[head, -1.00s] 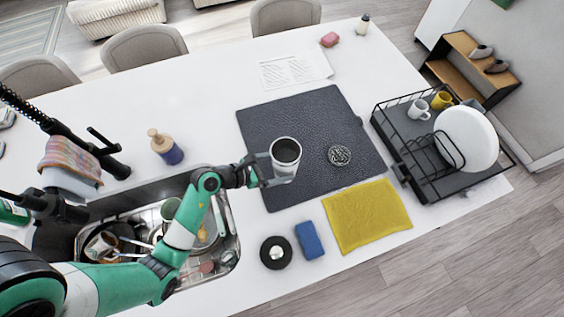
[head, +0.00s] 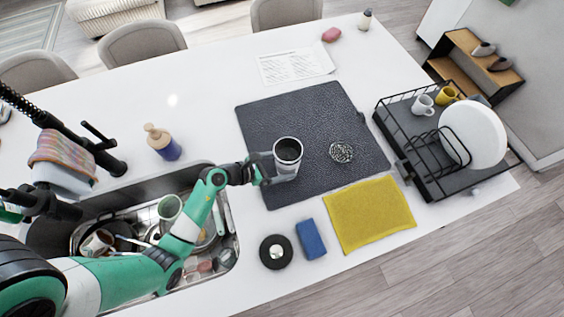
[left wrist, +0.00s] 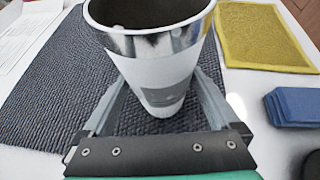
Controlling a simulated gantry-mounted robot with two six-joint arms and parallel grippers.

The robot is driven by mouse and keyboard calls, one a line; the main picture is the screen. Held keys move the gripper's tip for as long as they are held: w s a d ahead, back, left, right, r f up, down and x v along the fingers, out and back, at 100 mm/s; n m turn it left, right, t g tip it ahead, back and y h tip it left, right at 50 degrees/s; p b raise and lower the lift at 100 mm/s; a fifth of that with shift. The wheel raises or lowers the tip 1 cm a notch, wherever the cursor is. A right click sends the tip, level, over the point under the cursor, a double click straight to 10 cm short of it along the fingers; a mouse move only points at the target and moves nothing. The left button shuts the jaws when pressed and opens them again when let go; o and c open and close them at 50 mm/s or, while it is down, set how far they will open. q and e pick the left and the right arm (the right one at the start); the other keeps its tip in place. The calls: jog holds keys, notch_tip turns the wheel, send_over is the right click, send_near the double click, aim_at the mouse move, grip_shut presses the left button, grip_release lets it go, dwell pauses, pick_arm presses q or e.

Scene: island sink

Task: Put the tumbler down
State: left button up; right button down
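The tumbler (head: 288,151), white and silver with a dark inside and a grey patch, is upright over the left part of the dark textured mat (head: 310,105). It also fills the upper middle of the left wrist view (left wrist: 155,65). My left gripper (head: 274,170) reaches in from the left, with one finger on each side of the tumbler's body, seemingly closed on it. The tumbler's base is close to the mat; I cannot tell whether it touches. My right gripper is not in view.
A yellow cloth (head: 368,215), blue sponge (head: 310,239) and black round holder (head: 276,252) lie in front. The dish rack (head: 440,180) stands right, the sink (head: 228,225) left. The mat's back is clear.

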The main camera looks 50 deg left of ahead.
pick_arm(q)
jog(key=shift+r, duration=0.25)
jog(key=p+v, duration=0.2)
jog(key=v, duration=1)
jog(key=shift+f, duration=0.1)
